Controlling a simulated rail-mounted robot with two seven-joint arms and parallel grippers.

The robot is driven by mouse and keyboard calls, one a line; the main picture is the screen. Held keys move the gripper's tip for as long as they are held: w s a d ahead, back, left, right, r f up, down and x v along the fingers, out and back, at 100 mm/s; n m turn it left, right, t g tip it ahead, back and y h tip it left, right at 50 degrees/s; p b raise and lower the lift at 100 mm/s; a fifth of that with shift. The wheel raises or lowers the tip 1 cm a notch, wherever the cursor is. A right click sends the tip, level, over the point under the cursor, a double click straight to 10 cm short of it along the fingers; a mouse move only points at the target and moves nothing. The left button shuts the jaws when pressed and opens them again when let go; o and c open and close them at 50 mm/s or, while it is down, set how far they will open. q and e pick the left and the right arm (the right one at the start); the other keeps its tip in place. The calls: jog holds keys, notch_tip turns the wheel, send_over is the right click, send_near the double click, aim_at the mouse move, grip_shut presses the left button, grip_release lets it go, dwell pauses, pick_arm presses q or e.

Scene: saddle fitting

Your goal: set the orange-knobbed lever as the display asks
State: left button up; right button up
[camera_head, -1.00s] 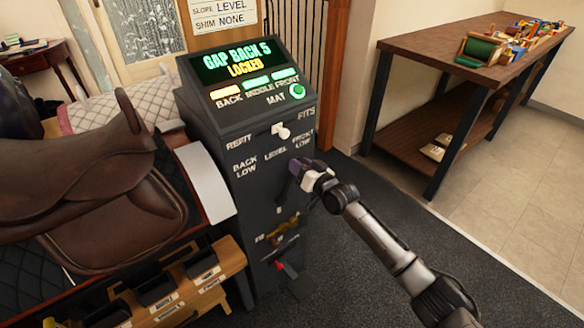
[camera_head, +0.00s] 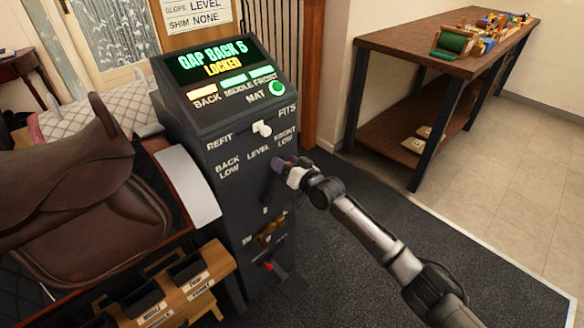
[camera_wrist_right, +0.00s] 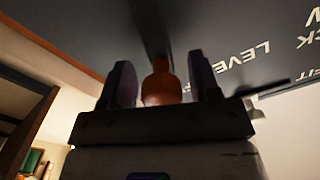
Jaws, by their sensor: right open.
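The orange knob (camera_wrist_right: 160,85) of the lever sits between the two purple fingers of my right gripper (camera_wrist_right: 160,88) in the right wrist view. The fingers are apart, with a gap visible on each side of the knob. In the head view my right gripper (camera_head: 284,165) is at the front of the dark console (camera_head: 225,200), just below the FRONT LOW label, and the knob is hidden there. The display (camera_head: 212,60) reads GAP BACK 5 and LOCKED. The labels around the lever read BACK LOW, LEVEL and FRONT LOW. My left gripper is out of view.
A white-knobbed switch (camera_head: 262,129) sits higher, between REFIT and FITS. Below are a brass-coloured part (camera_head: 270,230) and a red part (camera_head: 268,266). A brown saddle (camera_head: 70,190) stands left. A wooden bench (camera_head: 420,42) stands right; the floor between is clear.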

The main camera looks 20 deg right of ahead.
jog(key=shift+s+d+r, duration=0.1)
jog(key=shift+s, duration=0.15)
jog(key=p+v, duration=0.5)
jog(key=v, duration=0.8)
jog(key=shift+s, duration=0.1)
jog(key=shift+f, duration=0.2)
